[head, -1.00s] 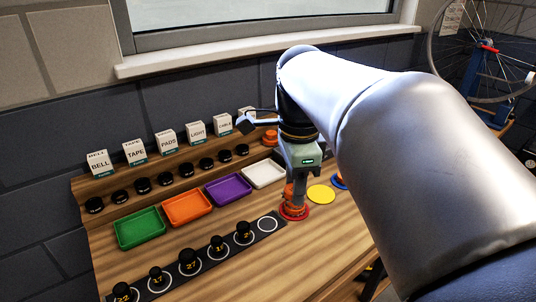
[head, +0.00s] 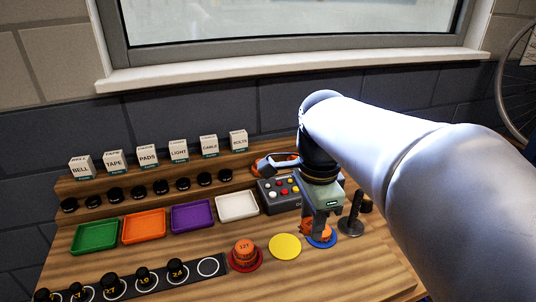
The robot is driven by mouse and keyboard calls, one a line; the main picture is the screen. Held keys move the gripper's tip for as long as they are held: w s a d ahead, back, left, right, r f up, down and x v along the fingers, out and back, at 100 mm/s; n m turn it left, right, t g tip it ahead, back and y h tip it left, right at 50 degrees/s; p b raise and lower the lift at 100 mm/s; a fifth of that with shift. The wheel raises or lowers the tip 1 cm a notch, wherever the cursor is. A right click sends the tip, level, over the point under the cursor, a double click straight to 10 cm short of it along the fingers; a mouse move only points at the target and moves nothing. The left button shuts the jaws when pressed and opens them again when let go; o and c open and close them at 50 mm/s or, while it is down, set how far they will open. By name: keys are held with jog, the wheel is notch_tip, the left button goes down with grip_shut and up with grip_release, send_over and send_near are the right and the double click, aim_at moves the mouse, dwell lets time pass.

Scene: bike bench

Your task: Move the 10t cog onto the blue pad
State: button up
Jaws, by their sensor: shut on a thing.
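My gripper (head: 319,227) is at the blue pad (head: 322,242), pointing down. It is shut on an orange cog (head: 313,232), which shows partly between and behind the fingers, at or just above the pad. The cog's label is hidden, and I cannot tell whether it touches the pad. Another orange cog (head: 244,248), whose label looks like 12T, sits on the red pad (head: 258,264) to the left. The yellow pad (head: 285,246) between them is empty.
A dark post on a round base (head: 351,222) stands close right of my gripper. A grey button box (head: 281,193) is behind left. The white tray (head: 237,205) and other coloured trays lie left. A dark strip (head: 178,279) with several black knobs runs along the front left.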

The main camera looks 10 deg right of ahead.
jog(key=w+d+f, duration=0.4)
jog(key=w+d+f+p, duration=0.1)
jog(key=w+d+f, duration=0.3)
jog(key=shift+w+f, duration=0.15)
jog(key=shift+w, duration=0.1)
jog(key=shift+w+d+f, duration=0.1)
jog(key=shift+w+f, duration=0.05)
jog(key=shift+f, duration=0.15)
jog(key=shift+w+d+f, duration=0.15)
jog(key=shift+f, duration=1.6)
jog(key=shift+f, duration=0.25)
jog(key=o, duration=1)
jog(key=shift+r, duration=0.2)
